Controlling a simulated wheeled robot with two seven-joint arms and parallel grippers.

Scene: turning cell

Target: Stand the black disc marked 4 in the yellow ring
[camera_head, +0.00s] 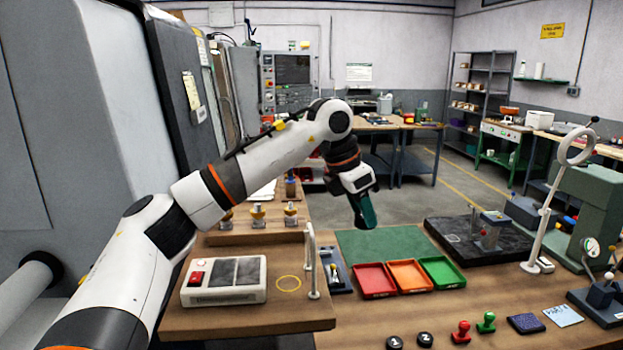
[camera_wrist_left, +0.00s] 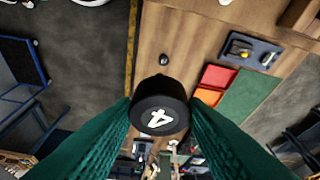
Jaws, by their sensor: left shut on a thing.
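The black disc marked with a white 4 (camera_wrist_left: 158,110) is between the two green fingers of my left gripper (camera_wrist_left: 160,112) in the left wrist view, its marked face toward the camera. In the head view my left gripper (camera_head: 366,212) hangs in the air above the green mat, pointing down; the disc cannot be made out there. The yellow ring (camera_head: 289,284) is a thin outline on the wooden bench at the left, right of the white and red-buttoned box. It is bare, and the gripper is above and to its right. My right gripper is not in view.
A white upright stand (camera_head: 312,262) rises just right of the ring. Red (camera_head: 374,281), orange (camera_head: 408,276) and green (camera_head: 442,272) trays lie to the right. Two other black discs (camera_head: 394,342) (camera_head: 425,339) and red and green stamps (camera_head: 461,333) are at the front.

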